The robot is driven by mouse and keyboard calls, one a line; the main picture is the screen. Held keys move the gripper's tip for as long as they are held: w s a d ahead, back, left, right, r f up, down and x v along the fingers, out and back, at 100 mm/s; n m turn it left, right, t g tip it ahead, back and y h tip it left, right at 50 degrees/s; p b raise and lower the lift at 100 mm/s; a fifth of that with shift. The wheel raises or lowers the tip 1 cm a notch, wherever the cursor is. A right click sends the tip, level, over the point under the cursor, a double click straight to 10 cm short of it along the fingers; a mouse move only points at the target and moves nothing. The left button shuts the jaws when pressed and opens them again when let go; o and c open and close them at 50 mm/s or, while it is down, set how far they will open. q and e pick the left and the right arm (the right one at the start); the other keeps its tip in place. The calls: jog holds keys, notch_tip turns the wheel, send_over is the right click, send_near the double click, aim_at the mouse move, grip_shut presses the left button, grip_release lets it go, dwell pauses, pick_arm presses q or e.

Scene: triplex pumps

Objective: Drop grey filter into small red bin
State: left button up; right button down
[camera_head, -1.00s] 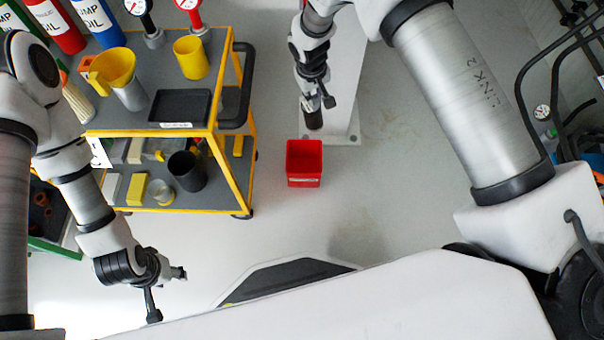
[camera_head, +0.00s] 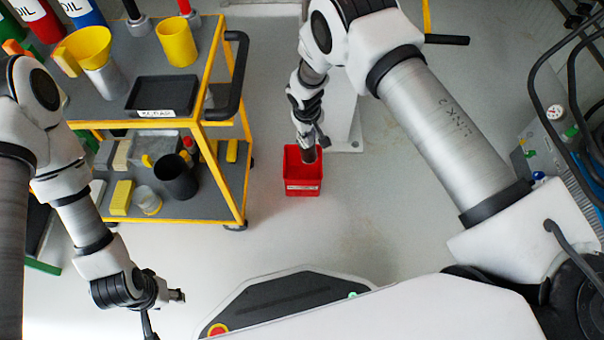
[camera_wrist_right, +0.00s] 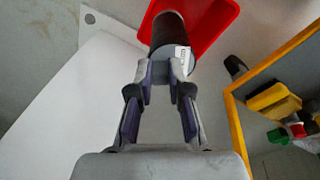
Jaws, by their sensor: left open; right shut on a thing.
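The small red bin (camera_head: 303,183) stands on the floor right of the yellow-framed cart in the head view. It also shows in the right wrist view (camera_wrist_right: 215,22). My right gripper (camera_head: 307,145) is above the bin's back part, pointing down. It is shut on the grey filter, a dark cylinder with a white label (camera_wrist_right: 168,32), seen in the right wrist view against the red bin. In the head view the filter's lower end (camera_head: 309,155) overlaps the bin opening; its exact height there is hard to tell. My left gripper (camera_head: 170,296) is open and empty at the lower left.
The cart (camera_head: 213,118) holds a black tray (camera_head: 162,96), a yellow funnel (camera_head: 88,45), a yellow cup (camera_head: 177,43) and a dark cup (camera_head: 176,178). A white column on a floor plate (camera_head: 345,135) stands behind the bin. The floor right of the bin is clear.

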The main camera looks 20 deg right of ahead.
jog(key=c, duration=1)
grip_release()
jog(key=shift+r, duration=0.15)
jog(key=r, duration=0.4)
jog(key=s+a+r, duration=0.1)
jog(key=r, duration=0.6)
jog(key=shift+s+a+r, duration=0.2)
jog(key=shift+s+r, duration=0.05)
jog(key=shift+r, duration=0.05)
